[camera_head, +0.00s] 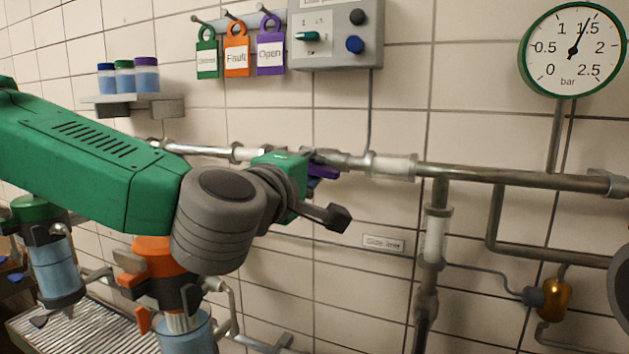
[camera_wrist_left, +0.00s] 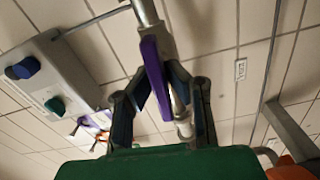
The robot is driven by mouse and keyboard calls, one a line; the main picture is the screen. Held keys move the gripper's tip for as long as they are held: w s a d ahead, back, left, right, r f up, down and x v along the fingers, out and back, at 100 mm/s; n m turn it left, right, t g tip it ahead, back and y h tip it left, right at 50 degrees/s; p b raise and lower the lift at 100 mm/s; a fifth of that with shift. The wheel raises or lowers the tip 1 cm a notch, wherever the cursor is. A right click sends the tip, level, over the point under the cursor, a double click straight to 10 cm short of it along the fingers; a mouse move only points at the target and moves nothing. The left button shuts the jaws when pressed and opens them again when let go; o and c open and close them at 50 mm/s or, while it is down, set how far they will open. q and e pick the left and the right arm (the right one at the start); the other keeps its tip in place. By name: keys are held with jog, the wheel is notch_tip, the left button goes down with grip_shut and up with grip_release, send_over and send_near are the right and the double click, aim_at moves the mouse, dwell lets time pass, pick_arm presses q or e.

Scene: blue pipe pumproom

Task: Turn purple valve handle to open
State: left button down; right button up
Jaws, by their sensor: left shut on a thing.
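The purple valve handle (camera_head: 325,171) sits on the horizontal metal pipe (camera_head: 490,175) along the tiled wall, mostly hidden behind my left gripper (camera_head: 312,172) in the head view. In the left wrist view the handle (camera_wrist_left: 154,72) is a long purple bar, lying beside the pipe (camera_wrist_left: 146,12) and at a slight angle to it. The fingers of my left gripper (camera_wrist_left: 160,75) are on either side of the handle and shut on it. The exact finger contact is partly hidden. My right gripper is not in view.
A grey control box (camera_head: 335,35) and green, orange and purple tags (camera_head: 237,50) are on the wall above. A pressure gauge (camera_head: 572,50) reads near 1.5 bar. Canisters (camera_head: 55,265) stand at lower left. A vertical pipe (camera_head: 432,255) drops on the right.

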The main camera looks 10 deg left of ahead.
pick_arm(q)
jog(key=shift+f+n+b, duration=0.2)
jog(key=shift+n+b, duration=0.1)
jog(key=shift+n, duration=0.3)
jog(key=c, duration=1.6)
grip_release()
jog(key=shift+a, duration=0.15)
jog(key=s+a, duration=0.1)
jog(key=s, duration=0.6)
jog(key=shift+a, duration=0.3)
